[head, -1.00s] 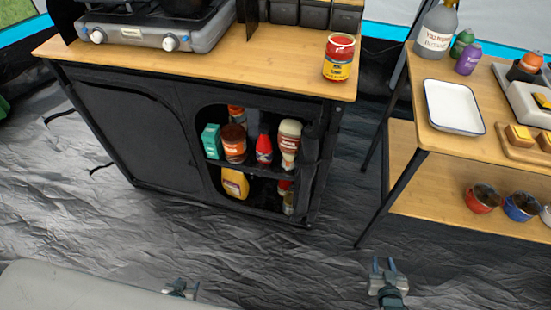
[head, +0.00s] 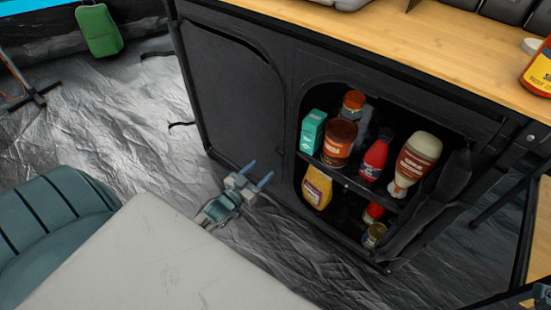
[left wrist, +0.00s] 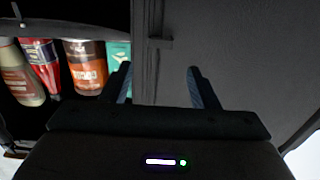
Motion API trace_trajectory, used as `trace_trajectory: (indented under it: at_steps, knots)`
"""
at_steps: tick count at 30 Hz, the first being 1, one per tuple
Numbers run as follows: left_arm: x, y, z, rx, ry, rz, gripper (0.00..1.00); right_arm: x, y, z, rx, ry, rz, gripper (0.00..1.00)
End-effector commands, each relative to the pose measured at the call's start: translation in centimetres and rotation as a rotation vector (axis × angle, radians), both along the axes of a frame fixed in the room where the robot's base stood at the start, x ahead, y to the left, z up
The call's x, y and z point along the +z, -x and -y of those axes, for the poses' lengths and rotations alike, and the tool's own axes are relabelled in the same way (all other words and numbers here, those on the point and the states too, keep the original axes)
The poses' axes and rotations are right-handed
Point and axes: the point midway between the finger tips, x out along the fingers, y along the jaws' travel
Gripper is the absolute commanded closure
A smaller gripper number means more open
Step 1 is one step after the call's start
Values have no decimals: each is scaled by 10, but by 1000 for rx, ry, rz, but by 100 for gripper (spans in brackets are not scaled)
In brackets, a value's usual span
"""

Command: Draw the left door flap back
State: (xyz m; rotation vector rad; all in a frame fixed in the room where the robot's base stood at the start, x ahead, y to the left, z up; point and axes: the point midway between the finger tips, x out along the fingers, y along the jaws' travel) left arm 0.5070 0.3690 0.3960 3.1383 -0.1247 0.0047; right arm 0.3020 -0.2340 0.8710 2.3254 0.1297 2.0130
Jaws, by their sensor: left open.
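The left door flap (head: 235,90) is a dark fabric panel that hangs closed over the left half of the black cabinet. It fills the right of the left wrist view (left wrist: 235,50). My left gripper (head: 258,172) is open and empty, low in front of the cabinet near the flap's lower right. In the left wrist view its two fingers (left wrist: 160,70) stand apart before the strip between the flap and the open shelves, where a small dark tab (left wrist: 158,42) shows. A bit of what looks like my right gripper (head: 541,296) shows at the lower right edge; its fingers are not clear.
The open right compartment holds several bottles and jars, among them a brown jar (head: 339,143) and a yellow bottle (head: 317,187). Its flap (head: 445,190) is gathered at the right. A pale tabletop (head: 150,260) and a teal chair (head: 50,220) stand in front. A wooden counter (head: 400,45) tops the cabinet.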

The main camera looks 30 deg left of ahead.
Motion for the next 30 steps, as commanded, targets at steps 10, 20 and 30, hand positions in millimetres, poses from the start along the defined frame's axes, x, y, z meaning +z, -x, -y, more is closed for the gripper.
trace_trajectory:
  at_steps: [10,20,30]
  knots:
    - [-1,-66,5,2,0,0,45,-5,0,1,-2,-11,29,64]
    - [-1,-87,6,2,-1,-4,45,-4,0,1,-2,-12,36,64]
    - [-1,-87,6,2,-1,-4,73,-4,0,1,-2,-12,37,64]
